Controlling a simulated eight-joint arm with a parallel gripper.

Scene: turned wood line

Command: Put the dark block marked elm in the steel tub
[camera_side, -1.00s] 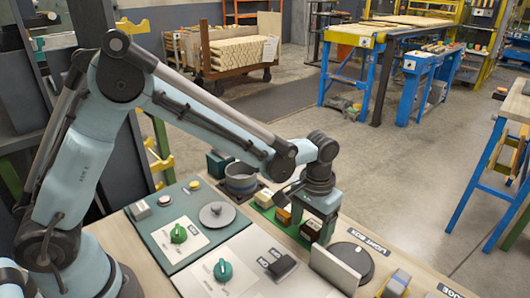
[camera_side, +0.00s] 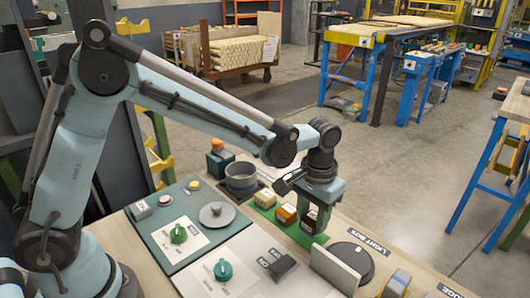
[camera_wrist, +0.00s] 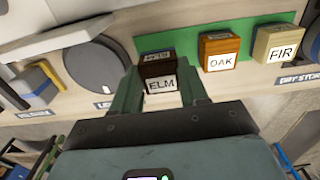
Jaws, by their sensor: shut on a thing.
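The dark block marked elm (camera_wrist: 157,68) sits between the two fingers of my gripper (camera_wrist: 160,92) in the wrist view, with its white ELM label facing the camera. In the side view my gripper (camera_side: 318,222) is shut on the dark block (camera_side: 308,222), at the right end of the green strip. The block looks slightly raised, though its underside is hard to see. The steel tub (camera_side: 240,180), a grey round pot, stands on a dark base behind and left of my gripper in the side view.
The oak block (camera_wrist: 219,50) and the fir block (camera_wrist: 275,43) stand on the green strip (camera_wrist: 188,30) beside the held block. An upright pale plate (camera_side: 334,271) and a dark disc (camera_side: 352,257) lie right of the gripper. A switch panel (camera_side: 222,240) is in front.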

